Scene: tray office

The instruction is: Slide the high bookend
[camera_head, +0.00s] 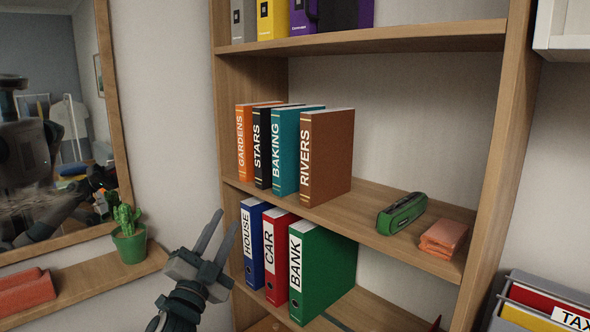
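On the top shelf (400,43), a dark upright piece (336,14) stands against a purple binder (300,18); it looks like the high bookend, but the picture's upper edge cuts it off. To its left stand a yellow binder (271,18) and a grey one (243,20). My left gripper (223,227) is in front of the bookcase's left side, well below the top shelf. Its two fingers are parted and point up, with nothing between them. My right gripper is not in view.
Binders, including a green one (325,268), stand below. A potted cactus (130,235) and mirror (60,120) are left. The top shelf's right part is clear.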

